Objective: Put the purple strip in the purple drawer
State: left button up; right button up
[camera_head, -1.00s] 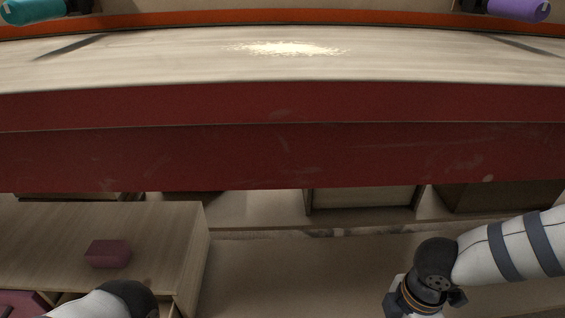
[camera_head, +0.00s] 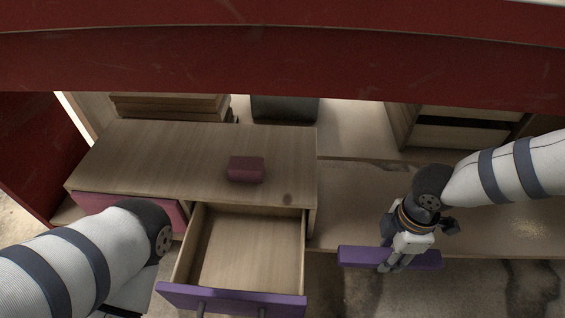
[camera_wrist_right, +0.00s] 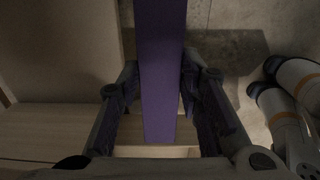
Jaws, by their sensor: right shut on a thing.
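The purple strip (camera_head: 356,257) is a long flat bar held level to the right of the open drawer in the head view. My right gripper (camera_head: 389,262) is shut on it near its middle. The right wrist view shows the strip (camera_wrist_right: 163,70) running between the two fingers (camera_wrist_right: 162,95). The purple drawer (camera_head: 238,299) has a purple front with dark handles and is pulled open; its wooden inside looks empty. The strip is apart from the drawer. My left arm reaches in at the left, and its gripper is hidden or out of frame.
A wooden cabinet top (camera_head: 150,155) stands above the drawer, with a small maroon block (camera_head: 245,169) on it. A closed pink drawer front (camera_head: 130,207) is at the left. The dark red counter (camera_head: 280,60) overhangs the back.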

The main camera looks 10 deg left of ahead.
aim_at(245, 267)
jog(key=k+j+u, duration=0.1)
jog(key=j, duration=0.55)
jog(key=k+j+u, duration=0.1)
jog(key=j, duration=0.6)
